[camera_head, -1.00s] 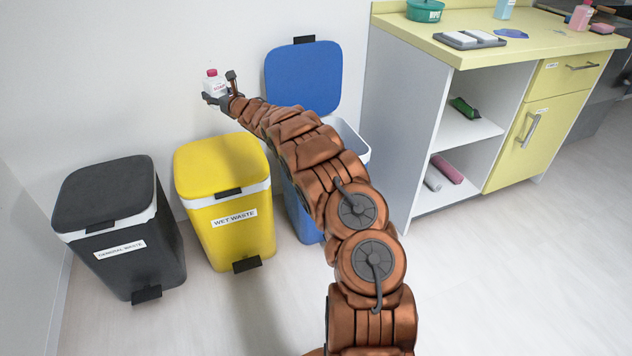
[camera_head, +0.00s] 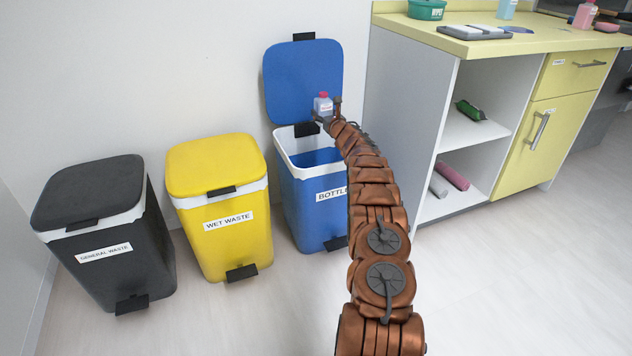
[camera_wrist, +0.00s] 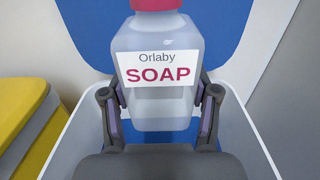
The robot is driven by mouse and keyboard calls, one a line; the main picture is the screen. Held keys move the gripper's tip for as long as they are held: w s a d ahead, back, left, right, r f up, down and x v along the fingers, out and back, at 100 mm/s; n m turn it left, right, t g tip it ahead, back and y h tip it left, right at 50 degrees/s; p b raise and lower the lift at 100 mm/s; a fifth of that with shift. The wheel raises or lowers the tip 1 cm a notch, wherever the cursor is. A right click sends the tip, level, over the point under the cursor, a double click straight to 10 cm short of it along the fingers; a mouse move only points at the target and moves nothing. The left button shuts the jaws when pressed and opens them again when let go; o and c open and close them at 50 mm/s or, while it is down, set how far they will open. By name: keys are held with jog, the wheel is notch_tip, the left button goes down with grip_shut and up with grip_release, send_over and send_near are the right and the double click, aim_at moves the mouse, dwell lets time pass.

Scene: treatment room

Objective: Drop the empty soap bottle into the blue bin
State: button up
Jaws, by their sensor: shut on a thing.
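The soap bottle (camera_head: 323,105) is clear with a red cap and a label reading "Orlaby SOAP"; it fills the middle of the wrist view (camera_wrist: 158,100). My gripper (camera_head: 326,116) is shut on the bottle and holds it upright; both fingers show at its sides in the wrist view (camera_wrist: 160,105). The blue bin (camera_head: 300,205) has a label starting "BOTTL", the rest hidden by my arm. Its blue lid (camera_head: 290,75) stands open against the wall. In the head view the bottle appears above the bin's opening, in front of the lid. The bin's white rim (camera_wrist: 250,135) flanks the gripper in the wrist view.
A yellow "WET WASTE" bin (camera_head: 225,245) and a black "GENERAL WASTE" bin (camera_head: 120,265), both with closed lids, stand left of the blue bin. A cabinet with a yellow top (camera_head: 545,42) stands close on the right. Floor in front is free.

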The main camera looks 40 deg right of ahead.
jog(key=shift+s+d+f, duration=0.25)
jog(key=shift+d+f, duration=0.05)
jog(key=shift+d, duration=0.05)
jog(key=shift+f+b, duration=0.6)
jog(key=shift+f, duration=2.2)
jog(key=o, duration=1.1)
jog(key=shift+o, duration=0.2)
jog(key=shift+s+a, duration=0.1)
jog(key=v, duration=1.1)
jog(key=shift+s, duration=0.3)
jog(key=shift+a, duration=0.1)
